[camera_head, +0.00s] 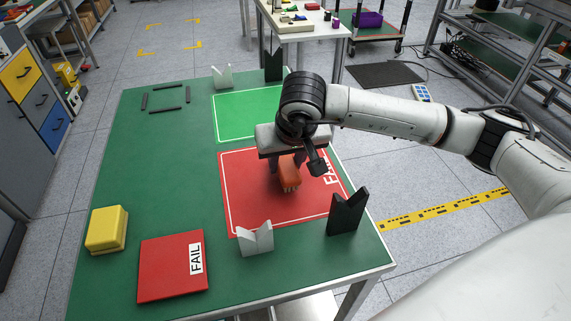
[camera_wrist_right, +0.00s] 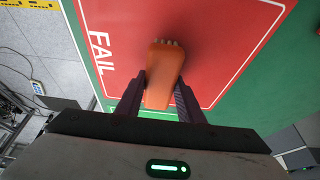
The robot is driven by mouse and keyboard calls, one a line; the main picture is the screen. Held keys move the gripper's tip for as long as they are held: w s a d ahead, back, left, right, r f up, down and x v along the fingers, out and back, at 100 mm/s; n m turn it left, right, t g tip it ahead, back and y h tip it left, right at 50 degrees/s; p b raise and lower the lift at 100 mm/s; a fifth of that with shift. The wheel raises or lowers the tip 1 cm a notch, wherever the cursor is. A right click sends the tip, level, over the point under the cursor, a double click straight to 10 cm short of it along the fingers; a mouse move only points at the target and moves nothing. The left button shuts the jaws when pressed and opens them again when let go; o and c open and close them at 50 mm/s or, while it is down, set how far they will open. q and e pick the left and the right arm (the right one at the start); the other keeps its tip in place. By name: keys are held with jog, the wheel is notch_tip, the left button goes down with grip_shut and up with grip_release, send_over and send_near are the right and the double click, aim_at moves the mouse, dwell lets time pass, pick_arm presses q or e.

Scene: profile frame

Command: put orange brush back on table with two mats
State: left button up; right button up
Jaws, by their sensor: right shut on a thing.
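The orange brush (camera_head: 289,174) is over the red FAIL mat (camera_head: 252,207) in the head view. My right gripper (camera_head: 285,167) is shut on the brush, and its two dark fingers flank it in the right wrist view (camera_wrist_right: 160,97). The brush (camera_wrist_right: 165,68) points out from between the fingers. I cannot tell whether it touches the mat. The green mat (camera_head: 235,118) lies beyond the red one on the green table (camera_head: 165,185). My left gripper is not in view.
A red FAIL box (camera_head: 165,268) and a yellow block (camera_head: 107,230) are at the table's near left. White (camera_head: 256,239) and black (camera_head: 346,212) V-shaped stands are at the near right, with another pair at the far end. Thin dark bars (camera_head: 166,109) lie far left.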

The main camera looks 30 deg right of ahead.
jog(key=shift+f, duration=0.65)
jog(key=o, duration=1)
jog(key=shift+c, duration=0.2)
jog(key=v, duration=1)
jog(key=shift+s+r, duration=0.1)
jog(key=shift+r, duration=0.3)
jog(key=shift+s+a+r, duration=0.1)
jog(key=shift+s+r, duration=0.2)
jog(key=shift+r, duration=0.3)
